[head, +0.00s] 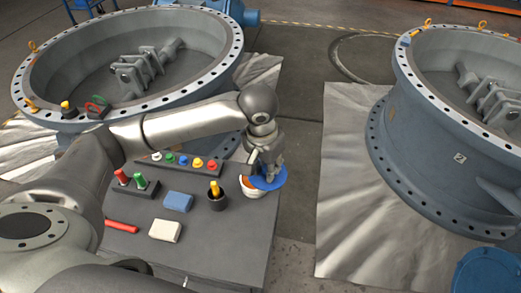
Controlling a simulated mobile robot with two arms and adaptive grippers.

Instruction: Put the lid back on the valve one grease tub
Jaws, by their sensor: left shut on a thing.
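My left gripper (267,171) is shut on a round blue lid (272,184) at the right edge of the grey bench. The lid is above or beside a small tub (250,190) with an orange-brown inside and a pale rim. The lid hides the tub's right part, and I cannot tell whether the two touch. Part of the tub's opening shows to the left of the lid. My right gripper is not in view.
The bench (225,240) holds a dark cup with a yellow-handled tool (215,198), a blue block (178,201), a white block (165,231), a red bar (121,227) and a row of coloured knobs. Large valves stand at left (215,75) and right (400,150).

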